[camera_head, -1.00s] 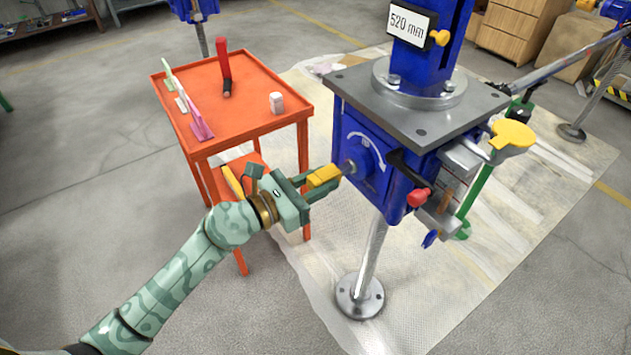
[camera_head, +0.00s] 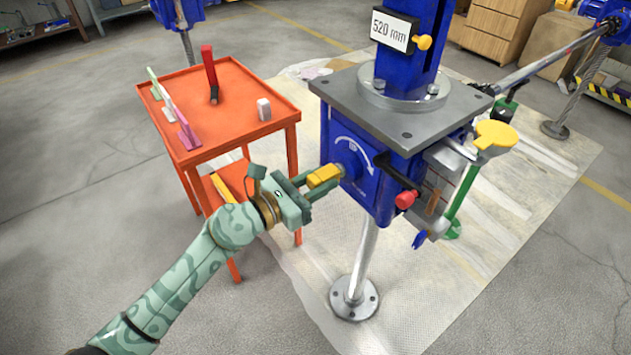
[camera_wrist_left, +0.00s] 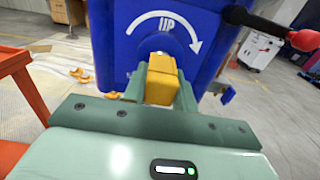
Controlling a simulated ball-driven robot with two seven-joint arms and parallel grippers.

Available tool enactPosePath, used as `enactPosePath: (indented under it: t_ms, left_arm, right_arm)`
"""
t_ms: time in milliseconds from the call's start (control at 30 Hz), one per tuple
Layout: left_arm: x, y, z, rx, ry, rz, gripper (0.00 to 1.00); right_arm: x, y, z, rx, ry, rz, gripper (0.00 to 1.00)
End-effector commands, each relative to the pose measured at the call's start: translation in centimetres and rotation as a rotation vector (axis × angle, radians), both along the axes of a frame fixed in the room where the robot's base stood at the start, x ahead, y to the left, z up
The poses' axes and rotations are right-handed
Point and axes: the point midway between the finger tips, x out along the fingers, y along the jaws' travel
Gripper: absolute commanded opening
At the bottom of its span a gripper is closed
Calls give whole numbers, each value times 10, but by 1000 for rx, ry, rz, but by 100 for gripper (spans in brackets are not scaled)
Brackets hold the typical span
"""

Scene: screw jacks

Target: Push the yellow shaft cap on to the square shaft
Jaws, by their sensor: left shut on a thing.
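The yellow shaft cap (camera_head: 323,176) is held between the fingers of my left gripper (camera_head: 321,181), which is shut on it in front of the blue jack housing (camera_head: 372,185). In the left wrist view the cap (camera_wrist_left: 161,80) points at the round boss under the white curved arrow. The square shaft is almost fully hidden behind the cap, so I cannot tell how far the cap sits over it. The cap's far end lies close to the boss. My right gripper is not in view.
A black lever with a red knob (camera_head: 405,200) sticks out right of the cap. An orange cart (camera_head: 240,135) with a red-handled tool (camera_head: 209,68) and a white block (camera_head: 264,109) stands left of the jack. A steel screw leg (camera_head: 362,265) stands below the housing.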

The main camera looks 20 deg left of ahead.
Motion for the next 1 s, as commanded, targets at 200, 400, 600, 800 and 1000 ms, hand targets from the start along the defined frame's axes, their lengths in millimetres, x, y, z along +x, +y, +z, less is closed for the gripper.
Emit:
enactPosePath:
  t_ms: [200, 400, 600, 800, 1000]
  left_arm:
    - [2, -2, 0, 0, -1, 0, 53]
    - [2, -2, 0, 1, -1, 0, 53]
    - [1, -1, 0, 1, -1, 0, 53]
    - [-16, 12, -1, 3, 1, 0, 53]
    - [-58, 45, -4, 4, 6, -1, 53]
  right_arm:
    - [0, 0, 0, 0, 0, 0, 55]
    - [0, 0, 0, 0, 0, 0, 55]
    - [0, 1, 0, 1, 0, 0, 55]
    - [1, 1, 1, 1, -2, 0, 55]
    - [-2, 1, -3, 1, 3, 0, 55]
